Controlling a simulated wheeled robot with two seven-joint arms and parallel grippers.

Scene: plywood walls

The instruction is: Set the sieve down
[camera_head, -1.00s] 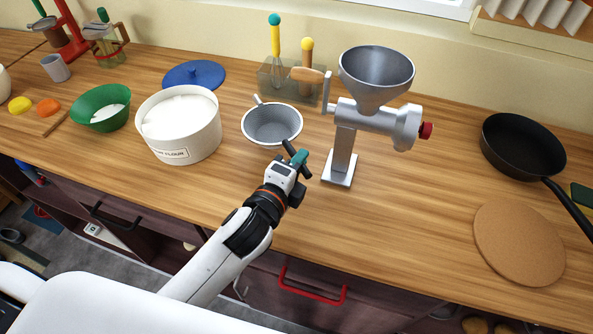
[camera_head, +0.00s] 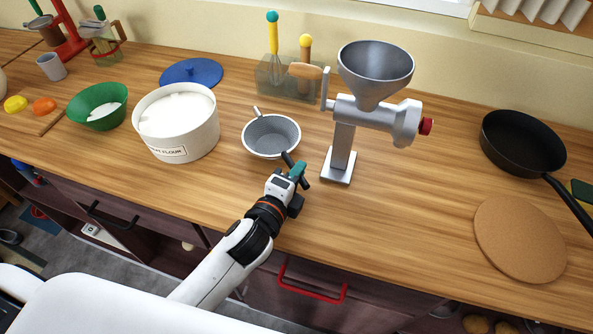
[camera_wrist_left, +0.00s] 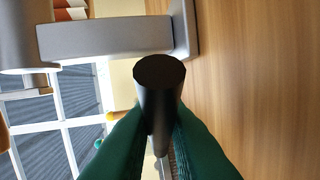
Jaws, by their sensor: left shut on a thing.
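The sieve (camera_head: 270,135) is a grey mesh bowl with a small hook on its far rim. It sits upright at the counter's middle, between the flour tub and the grinder, low over the wood. I cannot tell if it touches the wood. My left gripper (camera_head: 297,171) is at its near right side, shut on its black handle (camera_wrist_left: 160,85). In the left wrist view the green fingers clasp the handle from both sides. The sieve's bowl is mostly hidden there. My right gripper is not in view.
A white flour tub (camera_head: 177,124) stands left of the sieve. A grey metal grinder (camera_head: 343,150) stands close on its right. A clear holder with utensils (camera_head: 287,77) is behind. A cork mat (camera_head: 518,241) and black pan (camera_head: 522,143) lie right. The counter between grinder and mat is clear.

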